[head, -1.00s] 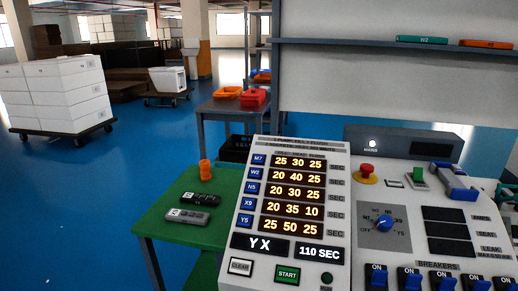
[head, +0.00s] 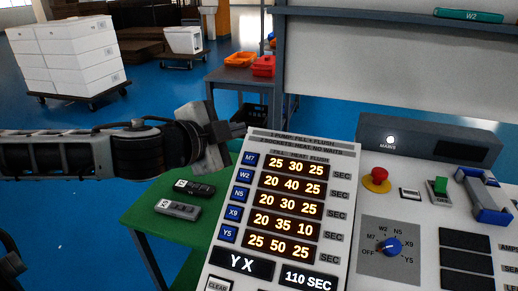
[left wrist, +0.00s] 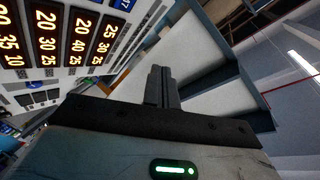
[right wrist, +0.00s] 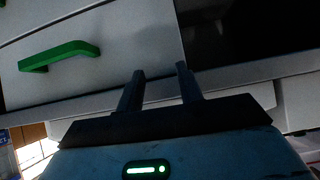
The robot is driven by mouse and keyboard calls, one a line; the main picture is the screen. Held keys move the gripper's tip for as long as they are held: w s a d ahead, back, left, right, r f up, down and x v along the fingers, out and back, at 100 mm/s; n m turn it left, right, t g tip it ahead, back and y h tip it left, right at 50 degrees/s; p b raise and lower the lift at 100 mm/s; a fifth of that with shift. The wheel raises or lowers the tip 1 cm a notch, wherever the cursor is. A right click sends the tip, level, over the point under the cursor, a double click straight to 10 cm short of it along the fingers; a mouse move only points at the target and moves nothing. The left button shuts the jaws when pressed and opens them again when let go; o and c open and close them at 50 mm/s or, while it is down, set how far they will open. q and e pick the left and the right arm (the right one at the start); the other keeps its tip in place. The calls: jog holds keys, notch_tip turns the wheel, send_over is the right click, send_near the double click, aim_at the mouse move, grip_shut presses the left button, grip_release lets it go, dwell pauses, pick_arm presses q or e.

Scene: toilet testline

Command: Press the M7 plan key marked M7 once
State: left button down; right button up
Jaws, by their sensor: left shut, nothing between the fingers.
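The M7 key (head: 249,158) is a small blue key at the top of the left key column on the sloped white panel (head: 345,205). It sits beside the lit row 25 30 25. My left gripper (head: 228,130) is just left of and above the key in the head view, apart from it in the picture; the depth gap is hard to judge. In the left wrist view its fingers (left wrist: 160,85) are shut together and empty, with lit digits at upper left. My right gripper (right wrist: 158,86) shows only in its wrist view, open and empty before a pale front with a green handle.
Keys W2 (head: 245,174), N5 (head: 241,193), X9 (head: 234,212) and Y5 (head: 228,233) sit closely below M7. A red mushroom button (head: 379,175) and a blue rotary knob (head: 390,246) stand to the right.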

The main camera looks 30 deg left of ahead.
aim_at(250, 159)
pick_arm(q)
jog(key=w+f+b, duration=0.1)
jog(key=f, duration=0.1)
jog(key=f+b, duration=0.1)
jog(key=f, duration=0.1)
jog(key=w+f+b, duration=0.1)
jog(key=shift+w+a+f, duration=0.35)
jog(key=shift+f, duration=0.05)
jog(key=shift+w+a+f+b, duration=0.15)
jog(key=shift+w+f, duration=0.1)
jog(key=shift+f, duration=0.15)
jog(key=shift+w+f+b, duration=0.15)
jog(key=shift+w+f, duration=0.1)
jog(key=shift+f, duration=0.15)
jog(key=shift+w+f, duration=0.1)
pick_arm(e)
jog(key=shift+s+a+f, duration=0.15)
jog(key=shift+a+f, duration=0.1)
jog(key=shift+f, duration=0.25)
jog(key=shift+s+a+f, duration=0.1)
jog(key=shift+a+f, duration=0.1)
jog(key=shift+f, duration=0.25)
jog(key=shift+s+f, duration=0.1)
pick_arm(q)
jog(key=shift+f, duration=0.1)
jog(key=shift+w+a+f, duration=0.1)
jog(key=shift+w+f, duration=0.1)
jog(key=shift+f, duration=0.1)
dwell(0.3)
